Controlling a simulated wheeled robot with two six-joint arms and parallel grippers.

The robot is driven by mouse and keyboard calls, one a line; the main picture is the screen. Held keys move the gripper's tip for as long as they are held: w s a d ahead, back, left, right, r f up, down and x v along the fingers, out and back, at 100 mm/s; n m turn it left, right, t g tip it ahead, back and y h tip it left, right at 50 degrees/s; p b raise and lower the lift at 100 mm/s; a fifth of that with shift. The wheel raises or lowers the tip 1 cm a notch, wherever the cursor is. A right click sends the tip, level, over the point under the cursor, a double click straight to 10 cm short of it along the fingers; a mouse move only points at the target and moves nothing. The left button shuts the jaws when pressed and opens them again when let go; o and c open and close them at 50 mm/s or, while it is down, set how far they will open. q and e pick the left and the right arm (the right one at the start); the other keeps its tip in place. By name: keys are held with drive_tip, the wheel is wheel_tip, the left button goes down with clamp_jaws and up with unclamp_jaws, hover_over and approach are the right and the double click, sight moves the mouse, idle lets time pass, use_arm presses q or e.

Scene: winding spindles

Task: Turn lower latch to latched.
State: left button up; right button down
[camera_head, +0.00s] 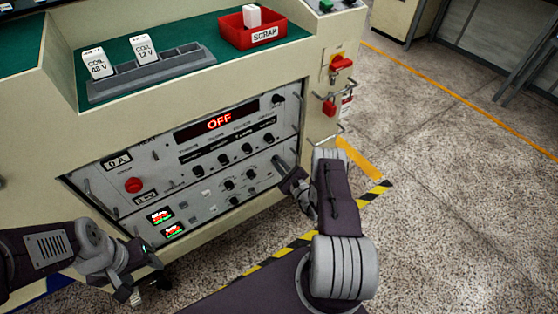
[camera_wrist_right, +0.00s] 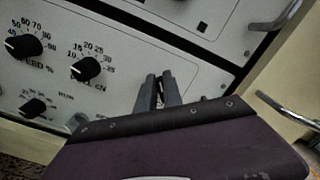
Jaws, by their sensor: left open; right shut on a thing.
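The grey control panel (camera_head: 215,165) on the front of the cream machine has a red "OFF" display. My right gripper (camera_head: 279,164) is at the right part of this panel, below the row of black knobs. In the right wrist view, its dark fingers (camera_wrist_right: 158,90) are close together against the light panel face. They are shut on a small part there, seemingly the lower latch, which the fingers mostly hide. I cannot tell which way the latch is turned. My left gripper (camera_head: 138,290) is open and empty, low in front of the machine's left side.
Black dial knobs (camera_wrist_right: 88,69) and metal handles (camera_wrist_right: 284,108) stick out near my right gripper. A red padlock (camera_head: 328,108) hangs at the machine's right corner. A red scrap bin (camera_head: 252,35) and a grey coil rack (camera_head: 150,75) are on top. Floor at right is clear.

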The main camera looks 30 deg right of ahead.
drive_tip(key=n, duration=0.1)
drive_tip(key=n+p, duration=0.1)
drive_tip(key=n, duration=0.3)
drive_tip(key=shift+a+f, duration=0.3)
drive_tip(key=shift+f+n+p, duration=0.25)
drive_tip(key=shift+n+p, duration=0.15)
drive_tip(key=shift+n, duration=1)
drive_tip(key=shift+f+n+p, duration=0.2)
drive_tip(key=shift+n+p, duration=0.15)
drive_tip(key=shift+n, duration=1.05)
drive_tip(key=c, duration=1.5)
unclamp_jaws()
drive_tip(key=s+p, duration=0.1)
drive_tip(key=s, duration=0.2)
drive_tip(key=s+p, duration=0.1)
drive_tip(key=s, duration=0.2)
drive_tip(key=s+p, duration=0.1)
drive_tip(key=s, duration=0.2)
drive_tip(key=shift+d, duration=0.3)
